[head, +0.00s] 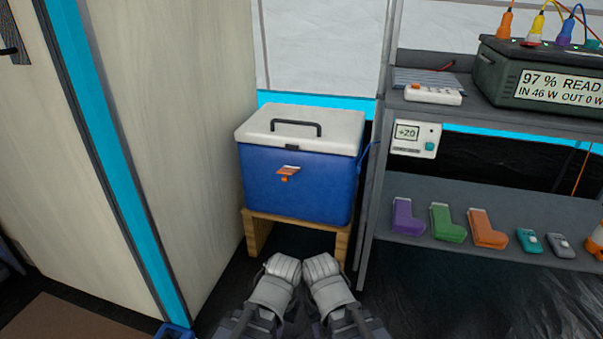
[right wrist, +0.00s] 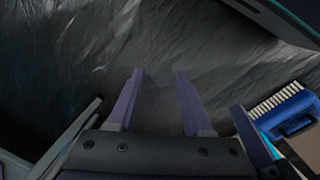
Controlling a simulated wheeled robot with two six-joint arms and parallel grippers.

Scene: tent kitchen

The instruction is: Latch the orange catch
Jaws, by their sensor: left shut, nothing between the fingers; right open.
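The orange catch (head: 287,173) is on the front of a blue cooler (head: 300,190), below its white lid (head: 303,128). The lid lies down on the box. The catch hangs low and juts out, apart from the small dark piece at the lid's front edge. My left gripper (head: 284,265) is low in the head view, in front of the cooler's wooden stand, shut and empty. My right arm is beside it. In the right wrist view my right gripper (right wrist: 158,75) is open and empty, its two fingers apart over dark sheeting. Neither gripper touches the catch.
The cooler stands on a low wooden stand (head: 259,234). A tall pale panel is close on its left. A grey shelf rack (head: 480,195) with a power station (head: 540,80) and coloured items is on the right. A blue brush (right wrist: 290,115) shows at right in the right wrist view.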

